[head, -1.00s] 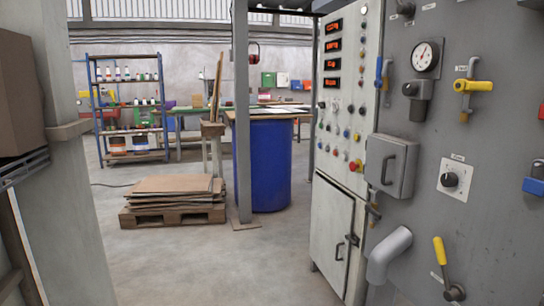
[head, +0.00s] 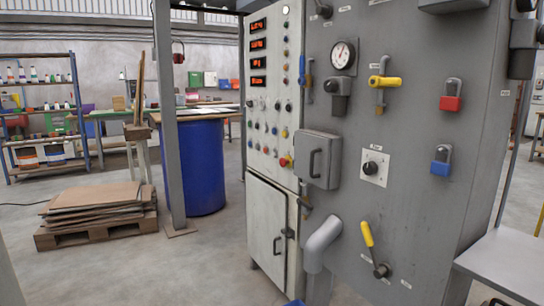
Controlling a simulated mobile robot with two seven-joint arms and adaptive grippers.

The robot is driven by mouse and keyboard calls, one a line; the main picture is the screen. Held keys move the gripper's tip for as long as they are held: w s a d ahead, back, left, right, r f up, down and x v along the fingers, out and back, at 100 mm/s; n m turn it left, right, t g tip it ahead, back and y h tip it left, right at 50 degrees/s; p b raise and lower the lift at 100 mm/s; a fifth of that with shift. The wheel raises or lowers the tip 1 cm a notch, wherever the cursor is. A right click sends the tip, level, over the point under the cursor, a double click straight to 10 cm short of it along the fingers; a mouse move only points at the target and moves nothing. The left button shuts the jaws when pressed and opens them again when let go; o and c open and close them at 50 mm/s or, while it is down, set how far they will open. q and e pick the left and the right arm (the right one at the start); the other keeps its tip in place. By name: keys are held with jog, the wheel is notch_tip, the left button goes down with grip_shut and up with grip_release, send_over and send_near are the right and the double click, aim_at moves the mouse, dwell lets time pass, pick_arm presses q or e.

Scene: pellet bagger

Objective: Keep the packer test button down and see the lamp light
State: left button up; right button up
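A white control cabinet (head: 262,165) stands left of centre in the head view, with red digital displays, rows of small coloured buttons and lamps, and a red knob on yellow. A large grey panel (head: 420,70) adjoins it on the right. It carries a round gauge (head: 343,56), a yellow-handled valve (head: 384,82), a black rotary knob (head: 370,168), a yellow lever (head: 368,235), and a red and a blue padlock-like piece. The labels are too small to read, so I cannot tell which is the packer test button or its lamp. Neither of my grippers is in view.
A grey pipe elbow (head: 322,236) and a box with a handle (head: 318,159) stick out from the panel. A pallet with boards (head: 98,213), a blue drum (head: 200,165) and a post (head: 168,120) stand left. A pale table (head: 505,262) is at lower right. Floor before the cabinet is clear.

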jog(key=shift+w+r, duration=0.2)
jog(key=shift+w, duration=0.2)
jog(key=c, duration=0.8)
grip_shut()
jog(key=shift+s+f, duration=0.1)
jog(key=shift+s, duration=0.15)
